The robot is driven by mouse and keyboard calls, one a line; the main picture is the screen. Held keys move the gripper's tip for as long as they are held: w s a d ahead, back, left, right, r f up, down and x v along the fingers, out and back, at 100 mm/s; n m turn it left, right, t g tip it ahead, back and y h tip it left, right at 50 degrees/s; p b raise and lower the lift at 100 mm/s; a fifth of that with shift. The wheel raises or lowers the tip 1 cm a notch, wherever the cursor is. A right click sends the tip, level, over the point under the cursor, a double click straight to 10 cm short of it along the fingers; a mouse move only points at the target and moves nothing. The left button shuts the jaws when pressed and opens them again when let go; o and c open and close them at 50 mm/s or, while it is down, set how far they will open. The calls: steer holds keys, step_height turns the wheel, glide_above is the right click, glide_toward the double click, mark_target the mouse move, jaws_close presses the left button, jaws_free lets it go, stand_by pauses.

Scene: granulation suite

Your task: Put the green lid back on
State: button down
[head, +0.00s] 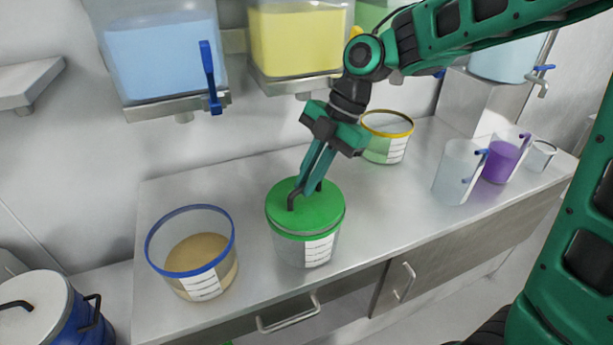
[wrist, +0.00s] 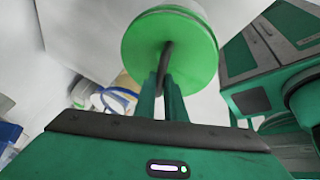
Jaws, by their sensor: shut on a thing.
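The green lid (head: 322,212) sits on top of a clear tub (head: 290,252) with a white label, at the middle of the bench. A dark bar handle (head: 292,201) stands up from the lid. My gripper (head: 306,190) reaches down from above and is shut on that handle. In the wrist view the lid (wrist: 195,45) is above the fingers (wrist: 162,95), with the handle between them. The lid looks level and flush with the rim, but I cannot tell whether it is fully seated. The tub's contents are hidden.
A blue-rimmed tub (head: 158,262) of tan powder stands to the left. A yellow-rimmed tub (head: 376,152) is behind right. A clear jug (head: 452,178), a purple jug (head: 500,162) and a small cup (head: 541,156) stand farther right. Wall tanks with a blue tap (head: 208,75) hang above the bench (head: 400,228).

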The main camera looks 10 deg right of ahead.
steer(key=shift+f, duration=0.45)
stand_by(0.3)
steer(key=c, duration=1.7)
jaws_free()
steer(key=shift+c, duration=0.2)
steer(key=v, duration=1)
steer(key=shift+d+r, duration=0.2)
steer(key=shift+r, duration=0.1)
steer(key=shift+w, duration=0.1)
steer(key=s+d+f+m+t+h, duration=0.1)
steer(key=s+d+f+m, duration=0.25)
steer(key=d+m, duration=0.6)
steer(key=s+d+f+m+t+h, duration=0.15)
steer(key=s+d+m, duration=0.25)
steer(key=d+m, duration=0.55)
steer(key=s+d+f+m+h, duration=0.1)
steer(key=s+d+f+m, duration=0.2)
steer(key=s+d+m, duration=0.2)
steer(key=s+d+f+m+g+h, duration=0.1)
steer(key=s+d+f+m, duration=0.2)
steer(key=s+d+m, duration=0.3)
steer(key=s+m, duration=0.2)
steer(key=s, duration=0.1)
steer(key=shift+s+m, duration=0.3)
